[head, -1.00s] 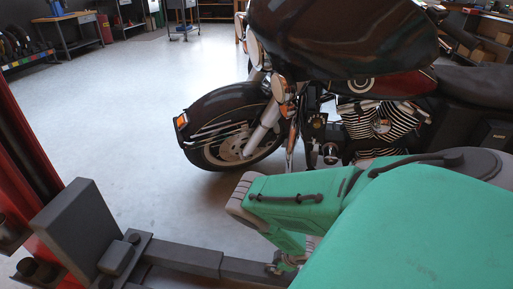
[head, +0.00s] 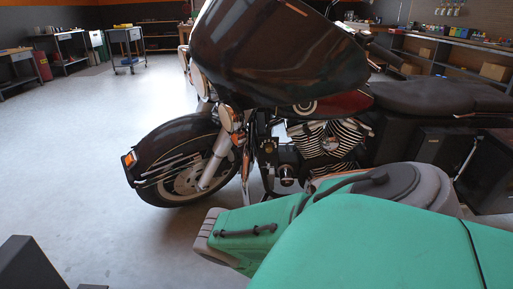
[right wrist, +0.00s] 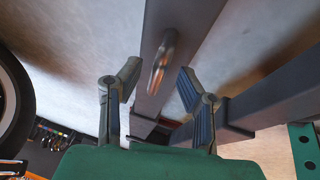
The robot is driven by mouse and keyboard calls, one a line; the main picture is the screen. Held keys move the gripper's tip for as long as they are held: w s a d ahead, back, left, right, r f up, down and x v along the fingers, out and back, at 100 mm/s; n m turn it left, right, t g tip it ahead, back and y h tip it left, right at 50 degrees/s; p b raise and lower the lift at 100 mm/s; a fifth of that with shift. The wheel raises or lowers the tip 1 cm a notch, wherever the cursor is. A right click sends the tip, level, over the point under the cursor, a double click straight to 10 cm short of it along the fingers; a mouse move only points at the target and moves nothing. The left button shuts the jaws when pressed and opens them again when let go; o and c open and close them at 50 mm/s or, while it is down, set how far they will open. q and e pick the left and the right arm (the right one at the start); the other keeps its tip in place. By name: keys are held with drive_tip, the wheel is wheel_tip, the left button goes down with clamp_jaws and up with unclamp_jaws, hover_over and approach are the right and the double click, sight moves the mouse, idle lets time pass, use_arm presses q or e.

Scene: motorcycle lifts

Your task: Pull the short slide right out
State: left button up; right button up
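In the right wrist view my right gripper (right wrist: 158,68) is open, its two fingers spread. A shiny rounded metal piece (right wrist: 162,60), like a pin or handle, shows between the fingertips in front of a dark grey square beam (right wrist: 192,28). Contact with the fingers cannot be made out. A second dark beam (right wrist: 275,100) joins from the right. I cannot tell which beam is the short slide. In the head view my green right arm crosses the lower right; its gripper is out of frame. A dark lift part (head: 28,262) shows at the lower left. My left gripper is not in view.
A black motorcycle (head: 285,60) stands close beyond my right arm, its front wheel (head: 180,165) turned left. Open grey floor (head: 75,170) lies to the left. Workbenches (head: 60,45) and a small cart (head: 127,48) stand at the back.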

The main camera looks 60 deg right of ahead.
drive_tip(key=shift+r, duration=0.1)
drive_tip(key=shift+r, duration=0.25)
drive_tip(key=v, duration=1.1)
drive_tip(key=shift+s, duration=0.2)
